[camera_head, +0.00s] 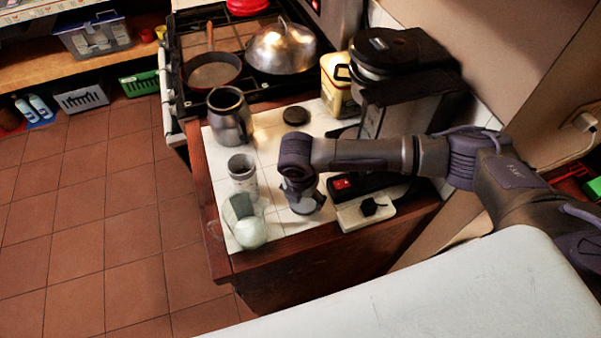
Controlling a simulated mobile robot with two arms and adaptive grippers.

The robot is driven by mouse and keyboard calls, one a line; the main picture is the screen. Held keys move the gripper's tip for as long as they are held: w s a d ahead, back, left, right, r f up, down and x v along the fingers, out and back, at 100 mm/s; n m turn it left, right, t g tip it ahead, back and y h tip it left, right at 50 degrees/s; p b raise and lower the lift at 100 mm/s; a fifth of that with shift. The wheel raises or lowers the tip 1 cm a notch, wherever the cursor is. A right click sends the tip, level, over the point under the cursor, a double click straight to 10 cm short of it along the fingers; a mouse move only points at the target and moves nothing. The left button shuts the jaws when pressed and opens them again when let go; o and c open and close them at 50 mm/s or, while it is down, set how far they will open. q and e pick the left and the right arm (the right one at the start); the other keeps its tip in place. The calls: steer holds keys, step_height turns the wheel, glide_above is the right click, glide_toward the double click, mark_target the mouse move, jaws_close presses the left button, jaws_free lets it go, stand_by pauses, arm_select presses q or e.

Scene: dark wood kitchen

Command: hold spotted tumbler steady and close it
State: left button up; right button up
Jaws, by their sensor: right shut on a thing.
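A small open-topped cup (243,172), grey-white with a darker rim, stands upright on the tiled counter. It looks like the spotted tumbler, though its spots are too small to make out. My right gripper (303,207) points down over the counter to the right of this cup, apart from it. It is shut on a small grey thing, mostly hidden by the fingers, so I cannot tell what it is. A round black disc (296,115), perhaps a lid, lies flat farther back on the counter. My left gripper is not in view.
A greenish glass (240,208) and a pale round item (250,232) stand near the counter's front left edge. A metal jug (230,117) stands behind the cup. A coffee machine (400,75) and a power strip with a red switch (342,184) lie to the right.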

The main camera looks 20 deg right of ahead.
steer(key=s+p, duration=0.1)
steer(key=s, duration=0.1)
steer(key=s+a+p, duration=0.1)
steer(key=s, duration=0.2)
steer(key=s+p, duration=0.2)
steer(key=s, duration=0.1)
steer(key=shift+s+a+r, duration=0.1)
steer(key=shift+a+r, duration=0.05)
steer(key=shift+r, duration=0.25)
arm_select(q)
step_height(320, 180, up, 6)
arm_select(e)
steer(key=shift+s+a+f, duration=0.1)
steer(key=shift+s+f, duration=0.05)
steer(key=shift+s, duration=0.65)
steer(key=shift+s+a+f, duration=0.1)
steer(key=shift+s+a, duration=0.05)
steer(key=shift+s, duration=0.6)
steer(key=shift+s+a+f, duration=0.1)
steer(key=shift+s+f, duration=0.05)
steer(key=shift+s, duration=0.65)
